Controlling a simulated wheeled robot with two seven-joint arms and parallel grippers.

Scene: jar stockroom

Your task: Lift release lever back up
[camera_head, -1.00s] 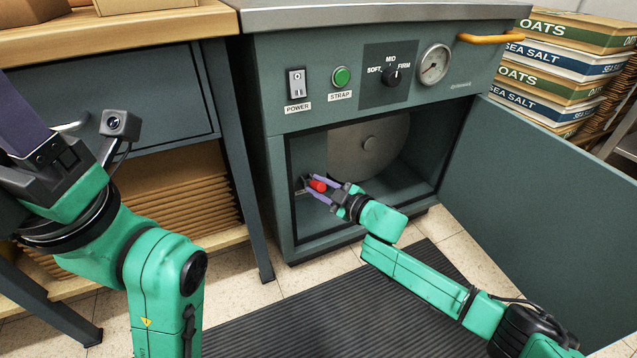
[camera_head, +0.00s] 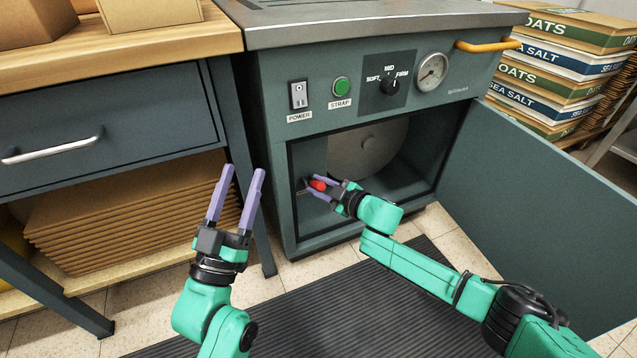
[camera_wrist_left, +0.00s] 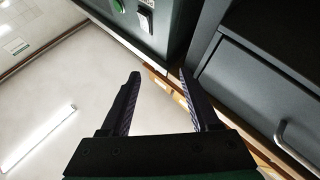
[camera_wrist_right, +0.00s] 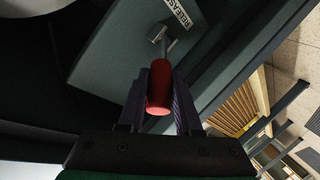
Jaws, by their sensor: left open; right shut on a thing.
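The release lever (camera_head: 318,185) has a red knob and sits inside the open lower bay of the green-grey strapping machine (camera_head: 285,150), at the bay's left wall. My right gripper (camera_head: 325,188) is shut on the red knob. In the right wrist view the red knob (camera_wrist_right: 160,92) lies between my fingers, its metal stem running to a bracket near a RELEASE label (camera_wrist_right: 177,12). My left gripper (camera_head: 236,196) is open and empty, fingers pointing up, in front of the gap between bench and machine. It also shows open in the left wrist view (camera_wrist_left: 157,78).
The machine's door (camera_head: 540,200) stands open to the right, beside my right arm. A wooden-topped bench with a drawer (camera_head: 110,115) is at left, with flat cardboard (camera_head: 130,225) stacked below. A ribbed mat (camera_head: 290,320) covers the floor.

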